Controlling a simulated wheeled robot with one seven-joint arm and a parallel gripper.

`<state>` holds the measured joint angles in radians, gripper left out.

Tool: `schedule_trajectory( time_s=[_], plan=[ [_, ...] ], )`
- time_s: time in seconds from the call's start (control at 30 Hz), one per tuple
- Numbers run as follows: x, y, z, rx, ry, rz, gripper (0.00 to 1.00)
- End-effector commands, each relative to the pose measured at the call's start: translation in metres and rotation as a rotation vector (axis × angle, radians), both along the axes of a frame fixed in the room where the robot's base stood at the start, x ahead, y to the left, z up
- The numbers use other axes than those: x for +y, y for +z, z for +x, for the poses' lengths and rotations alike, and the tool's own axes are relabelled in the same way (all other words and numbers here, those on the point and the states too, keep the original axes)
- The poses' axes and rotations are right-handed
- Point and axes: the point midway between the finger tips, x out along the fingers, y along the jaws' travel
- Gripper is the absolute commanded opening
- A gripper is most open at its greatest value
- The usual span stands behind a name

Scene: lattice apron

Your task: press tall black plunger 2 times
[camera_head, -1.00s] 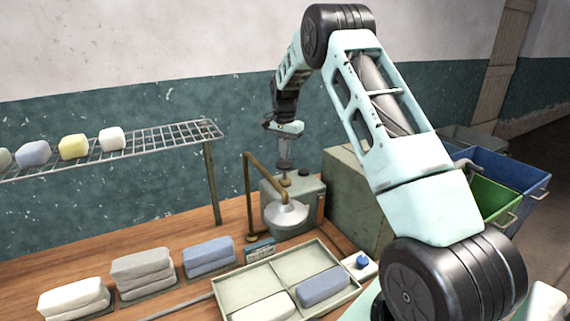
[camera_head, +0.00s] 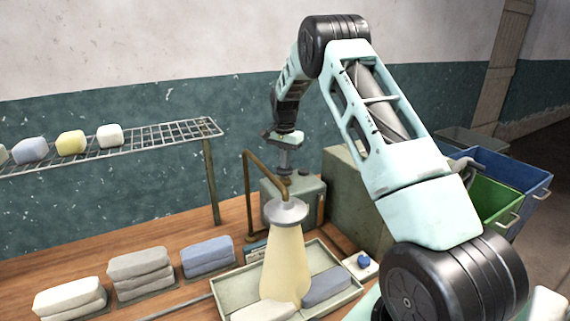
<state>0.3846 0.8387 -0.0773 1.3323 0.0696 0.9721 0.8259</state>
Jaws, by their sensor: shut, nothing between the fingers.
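The tall black plunger (camera_head: 287,180) stands on top of a grey-green dispenser box (camera_head: 312,190) at the back of the bench, and only a little of it shows under my gripper (camera_head: 285,171). My gripper is shut and empty, pointing straight down with its tips on the plunger, which looks pushed down. A brass pipe (camera_head: 247,185) runs to a grey shower-like nozzle (camera_head: 286,211). A pale yellow cone of spray (camera_head: 284,262) comes down from the nozzle onto the tray (camera_head: 235,291).
Folded cloths, white (camera_head: 70,298), grey (camera_head: 140,273) and blue (camera_head: 208,256), lie on the bench at left. A wire shelf (camera_head: 165,136) holds several blocks above. A blue knob (camera_head: 363,260) sits right of the tray. Blue (camera_head: 515,178) and green (camera_head: 490,203) bins stand at right.

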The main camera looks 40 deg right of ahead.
Motion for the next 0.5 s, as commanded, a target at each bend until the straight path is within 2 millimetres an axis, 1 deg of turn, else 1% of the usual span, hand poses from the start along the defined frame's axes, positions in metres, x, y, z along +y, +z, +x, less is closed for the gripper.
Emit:
schedule_trajectory(
  time_s=[0.17, 0.5],
  plan=[
    [0.0, 0.008, -0.001, 0.003, 0.0, 0.001, 0.0],
    [0.0, 0.035, -0.001, 0.002, 0.001, 0.001, 0.0]
  ],
)
